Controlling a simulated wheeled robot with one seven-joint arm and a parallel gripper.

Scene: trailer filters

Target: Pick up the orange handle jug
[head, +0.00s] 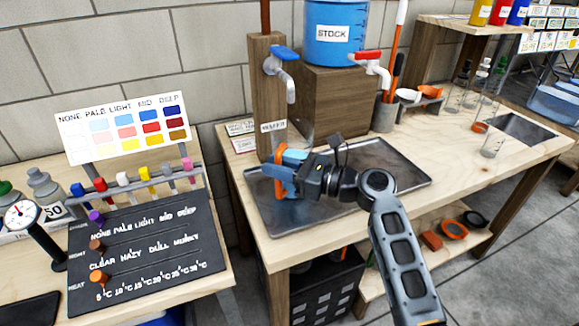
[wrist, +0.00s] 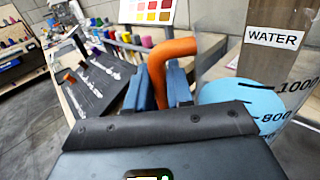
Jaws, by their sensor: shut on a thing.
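The jug is clear with black marks, and its wall (wrist: 288,115) fills the right of the wrist view. A light blue round patch (wrist: 238,97) shows through it near the 800 mark. Its orange handle (wrist: 190,47) runs down between the two blue fingers of my gripper (wrist: 158,85), which are shut on it. In the head view my gripper (head: 284,172) is at the left part of the metal tray (head: 400,168), with the orange handle (head: 279,187) at its fingers. Most of the jug is hidden there; I cannot tell whether it touches the tray.
A wooden post with a blue-handled tap (head: 285,60) stands behind the gripper. The blue STOCK tank (head: 337,45) with a red-handled tap (head: 368,57) is to its right. A dark control board (head: 145,250) and colour chart (head: 125,128) are left. The tray's right part is clear.

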